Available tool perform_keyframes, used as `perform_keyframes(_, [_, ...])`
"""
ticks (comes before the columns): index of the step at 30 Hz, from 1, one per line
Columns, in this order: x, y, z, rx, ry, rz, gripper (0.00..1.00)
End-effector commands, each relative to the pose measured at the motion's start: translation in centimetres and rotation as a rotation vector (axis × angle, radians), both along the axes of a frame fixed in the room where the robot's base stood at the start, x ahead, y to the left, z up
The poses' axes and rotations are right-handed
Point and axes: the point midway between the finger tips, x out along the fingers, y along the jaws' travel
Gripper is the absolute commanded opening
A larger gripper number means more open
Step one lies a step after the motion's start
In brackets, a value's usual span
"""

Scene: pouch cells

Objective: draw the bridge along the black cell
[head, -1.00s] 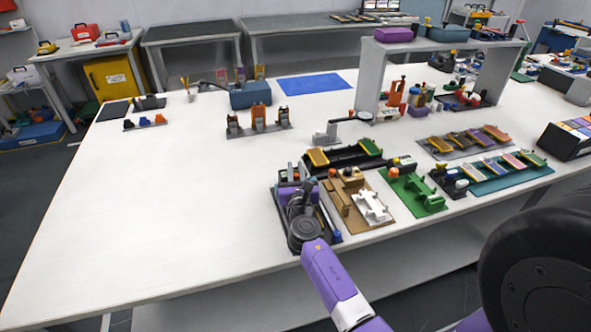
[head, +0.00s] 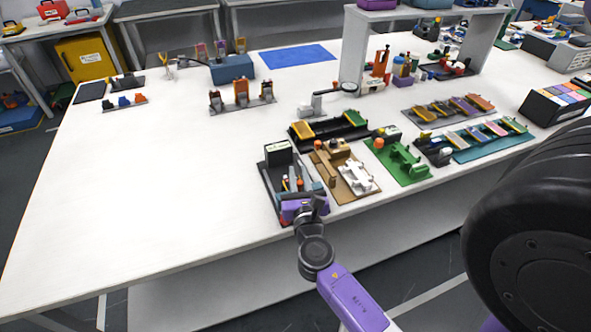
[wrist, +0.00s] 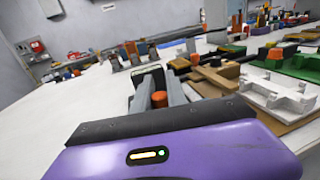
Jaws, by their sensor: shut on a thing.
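The black cell (head: 268,191) is a dark tray at the table's front edge, with a black box bearing a pale label (head: 278,153) at its far end. My gripper (head: 293,186) is low over the near part of this cell. The rest of the bridge is mostly hidden by the fingers and the purple gripper body. I cannot tell whether it touches the tray.
A tan board with a white piece (head: 357,178) stands close on the right, then a green cell (head: 405,165). A black tray with a yellow end (head: 303,130) lies behind. The table to the left (head: 150,190) is clear.

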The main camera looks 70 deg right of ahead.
Motion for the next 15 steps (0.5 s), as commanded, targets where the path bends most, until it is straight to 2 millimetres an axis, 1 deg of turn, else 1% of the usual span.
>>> perform_keyframes(5, [0.09,0.05,-0.05,0.001,0.0,0.002,0.0])
perform_keyframes(6, [0.09,0.04,-0.04,0.001,0.0,0.002,0.23])
perform_keyframes(8, [0.09,0.02,-0.04,0.001,0.0,0.002,0.35])
perform_keyframes(9, [0.08,0.01,-0.03,0.001,0.0,0.002,0.39])
perform_keyframes(15, [0.05,-0.03,-0.01,0.0,0.0,0.0,0.39])
